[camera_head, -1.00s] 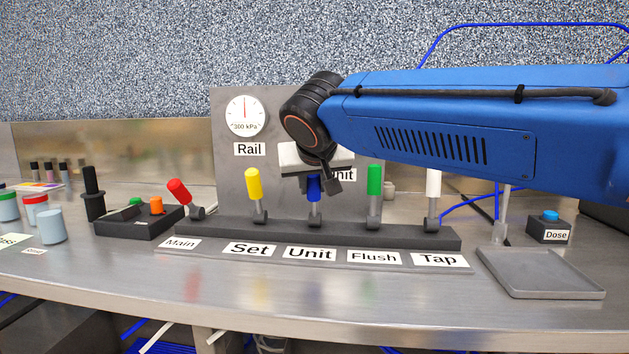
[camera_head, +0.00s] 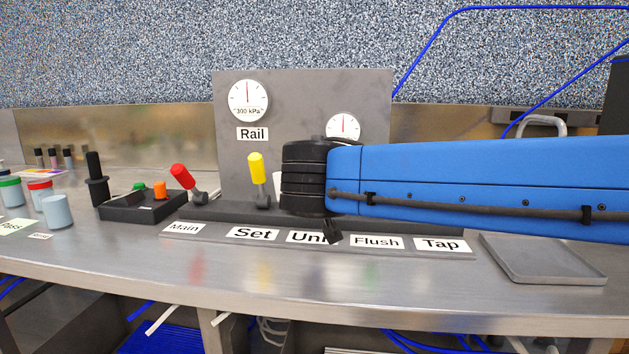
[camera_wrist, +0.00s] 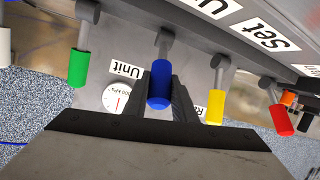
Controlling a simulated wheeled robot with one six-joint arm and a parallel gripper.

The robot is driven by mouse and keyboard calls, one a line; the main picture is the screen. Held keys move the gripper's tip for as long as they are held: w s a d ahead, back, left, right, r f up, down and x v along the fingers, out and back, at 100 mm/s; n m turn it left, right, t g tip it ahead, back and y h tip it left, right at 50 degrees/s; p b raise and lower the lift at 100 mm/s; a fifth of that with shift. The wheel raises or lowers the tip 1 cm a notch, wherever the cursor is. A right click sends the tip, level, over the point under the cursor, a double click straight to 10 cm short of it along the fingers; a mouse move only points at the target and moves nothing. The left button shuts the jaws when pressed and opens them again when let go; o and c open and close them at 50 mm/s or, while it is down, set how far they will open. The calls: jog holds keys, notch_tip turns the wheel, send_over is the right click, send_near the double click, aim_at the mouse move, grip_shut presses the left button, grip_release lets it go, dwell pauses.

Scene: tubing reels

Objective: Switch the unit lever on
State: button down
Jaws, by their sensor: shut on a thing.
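The unit lever has a blue handle (camera_wrist: 159,85) on a grey shaft, and it stands in the wrist view between green and yellow levers. My gripper (camera_wrist: 161,78) has its dark fingers on both sides of the blue handle and is shut on it. The handle's end points toward the wrist camera. The "Unit" label (camera_head: 303,237) on the strip below is partly covered. How far the lever is tilted cannot be told.
The yellow set lever (camera_head: 257,168) and the red main lever (camera_head: 181,177), tilted left, stand left of my wrist. A grey tray (camera_head: 541,259) lies right. A gauge panel (camera_head: 310,100) rises behind.

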jog(key=shift+f, duration=0.15)
jog(key=c, duration=1.5)
grip_release()
jog(key=shift+o, duration=0.2)
jog(key=shift+s, duration=0.1)
jog(key=d+v, duration=0.1)
jog(key=v, duration=1.6)
jog(key=shift+s+a, duration=0.15)
jog(key=shift+a, duration=0.3)
